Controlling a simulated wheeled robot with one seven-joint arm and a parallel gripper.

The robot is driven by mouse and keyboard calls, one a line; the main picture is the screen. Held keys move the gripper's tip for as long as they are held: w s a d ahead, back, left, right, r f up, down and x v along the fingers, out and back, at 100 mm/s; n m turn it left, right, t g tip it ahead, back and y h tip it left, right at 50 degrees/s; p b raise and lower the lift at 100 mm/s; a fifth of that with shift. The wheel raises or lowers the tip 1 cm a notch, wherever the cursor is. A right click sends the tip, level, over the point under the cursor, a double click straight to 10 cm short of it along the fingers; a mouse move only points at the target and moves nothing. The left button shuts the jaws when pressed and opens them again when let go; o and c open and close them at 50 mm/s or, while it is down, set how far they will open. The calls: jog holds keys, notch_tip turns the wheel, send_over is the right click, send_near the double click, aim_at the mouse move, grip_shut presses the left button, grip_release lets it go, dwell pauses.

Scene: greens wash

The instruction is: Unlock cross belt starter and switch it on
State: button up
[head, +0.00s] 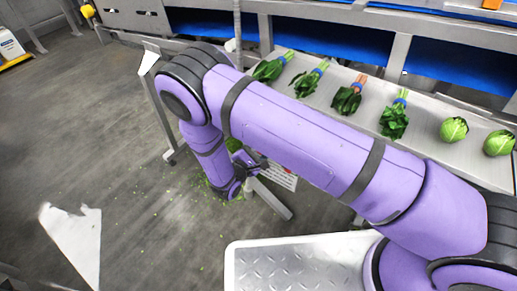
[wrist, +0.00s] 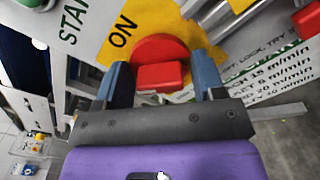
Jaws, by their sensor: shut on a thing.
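The starter's red rotary switch handle (wrist: 160,75) sits on a yellow plate (wrist: 118,45) on a white panel, with the word ON beside it in the wrist view. My gripper (wrist: 163,78) has its two blue fingers on either side of the red handle and is shut on it. In the head view my gripper (head: 246,178) is low beside the conveyor frame, and my purple arm hides most of the starter. No padlock can be made out on the handle in these frames.
The word START and part of a green button (wrist: 36,3) are at the wrist view's upper left. A red part (wrist: 306,20) shows at right. Greens lie on the steel belt (head: 425,128). A tread-plate platform (head: 300,262) stands in front; the left floor is mostly open.

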jog(key=m, duration=0.5)
jog(key=shift+a+m, duration=0.1)
jog(key=shift+m, duration=2.3)
jog(key=o, duration=0.6)
jog(key=shift+c, duration=0.2)
jog(key=v, duration=1)
jog(key=shift+s+a, duration=0.2)
jog(key=shift+s, duration=0.15)
